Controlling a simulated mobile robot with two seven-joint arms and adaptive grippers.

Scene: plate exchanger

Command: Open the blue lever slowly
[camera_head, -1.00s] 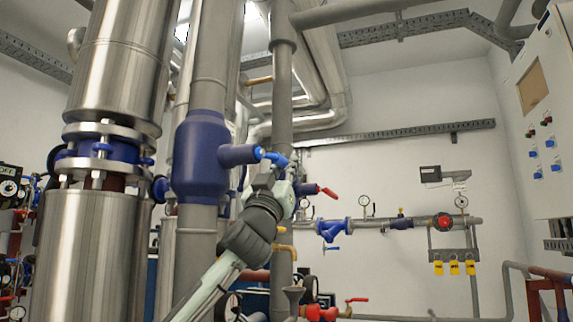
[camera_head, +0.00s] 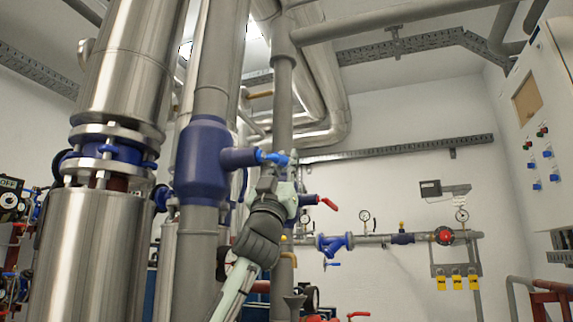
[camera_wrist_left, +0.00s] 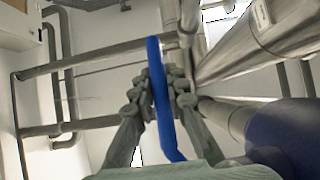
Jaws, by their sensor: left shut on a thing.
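The blue lever (camera_head: 272,157) sits at the end of a dark blue stub on the blue valve body (camera_head: 203,160) of a vertical grey pipe. My left gripper (camera_head: 281,170) reaches up to it from below. In the left wrist view the blue lever (camera_wrist_left: 158,90) runs as a long bar between the two fingers of my left gripper (camera_wrist_left: 160,85), which are closed around it. In the head view the gripper hides part of the lever. My right gripper is not in view.
Large metal cylinders (camera_head: 95,255) stand at the left. A red-handled valve (camera_head: 326,203) is close to the right of my gripper. Wall pipes with gauges and a red valve (camera_head: 444,236) are further back. A control cabinet (camera_head: 545,110) hangs at the right.

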